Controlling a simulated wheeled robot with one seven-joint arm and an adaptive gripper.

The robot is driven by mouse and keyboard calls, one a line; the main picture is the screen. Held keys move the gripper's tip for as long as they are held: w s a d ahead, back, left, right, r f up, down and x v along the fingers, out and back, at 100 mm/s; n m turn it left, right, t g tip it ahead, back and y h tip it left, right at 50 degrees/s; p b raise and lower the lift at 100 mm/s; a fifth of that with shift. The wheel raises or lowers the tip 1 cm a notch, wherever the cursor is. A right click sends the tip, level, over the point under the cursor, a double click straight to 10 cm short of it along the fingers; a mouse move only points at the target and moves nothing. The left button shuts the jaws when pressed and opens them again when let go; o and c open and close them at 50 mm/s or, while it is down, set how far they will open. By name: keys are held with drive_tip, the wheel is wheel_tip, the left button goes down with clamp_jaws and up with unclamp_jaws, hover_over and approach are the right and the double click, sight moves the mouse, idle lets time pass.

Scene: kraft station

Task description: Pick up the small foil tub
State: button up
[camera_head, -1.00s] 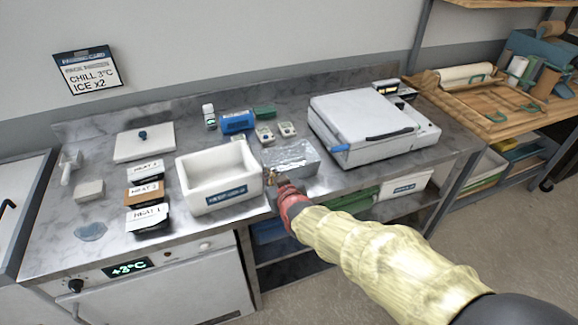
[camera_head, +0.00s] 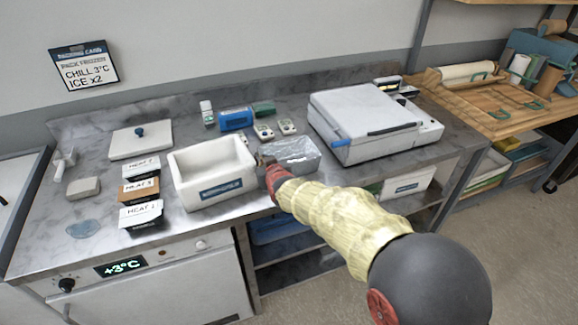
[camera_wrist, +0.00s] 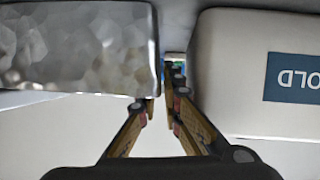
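The foil tub (camera_head: 292,150), silver and crinkled, sits on the steel counter just right of a white open box (camera_head: 212,182). My gripper (camera_head: 266,162) is at the gap between the white box and the tub, at their front side. In the wrist view the foil tub (camera_wrist: 75,48) fills the upper left and the white box (camera_wrist: 225,60) the upper right. My gripper (camera_wrist: 163,92) shows there with its two fingers apart and nothing held between them. The left finger's tip is at the tub's edge; I cannot tell whether it touches.
A large grey-white machine (camera_head: 362,125) stands right of the tub. Behind are a blue pack (camera_head: 236,120) and small devices (camera_head: 264,132). Left are labelled packs (camera_head: 141,214) and a white lid (camera_head: 141,140). The gap between box and tub is narrow.

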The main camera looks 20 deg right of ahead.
drive_tip(key=shift+w+f, duration=0.2)
drive_tip(key=shift+w, duration=0.3)
clamp_jaws()
drive_tip(key=shift+r, duration=0.15)
